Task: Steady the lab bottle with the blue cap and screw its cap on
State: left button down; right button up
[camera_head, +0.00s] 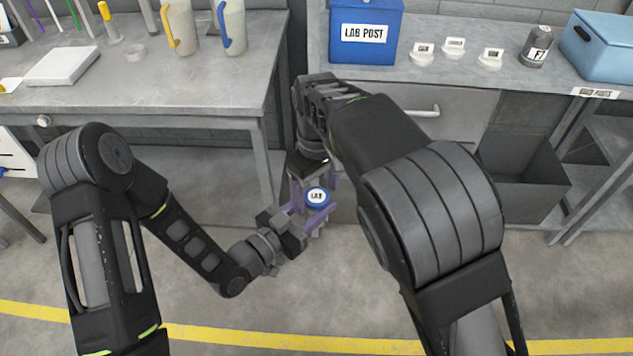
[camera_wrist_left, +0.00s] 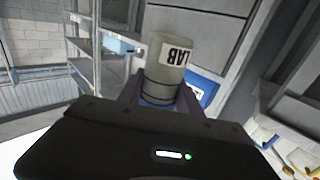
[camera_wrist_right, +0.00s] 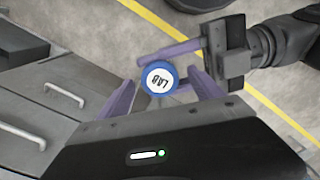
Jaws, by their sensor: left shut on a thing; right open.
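The lab bottle shows in the left wrist view as a grey-green body (camera_wrist_left: 166,72) with a white LAB label. My left gripper (camera_head: 308,214) is shut on it, off the floor, in front of the benches. The blue cap (camera_head: 317,195), with a round white LAB label, faces up in the head view. It also shows in the right wrist view (camera_wrist_right: 158,77). My right gripper (camera_wrist_right: 161,80) is open above the bottle, its purple fingers on either side of the cap with gaps visible. I cannot tell how far the cap is screwed on.
A blue LAB POST box (camera_head: 365,32), several white labelled holders (camera_head: 454,46), a dark bottle (camera_head: 535,47) and a light-blue crate (camera_head: 606,45) stand on the right bench. The left bench (camera_head: 130,90) holds two jugs and a white block. The floor before me is clear.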

jog(key=shift+c, duration=0.3)
jog(key=c, duration=1.5)
jog(key=shift+m, duration=1.3)
jog(key=o, duration=1.6)
jog(key=shift+r, duration=2.3)
jog(key=shift+c, duration=0.2)
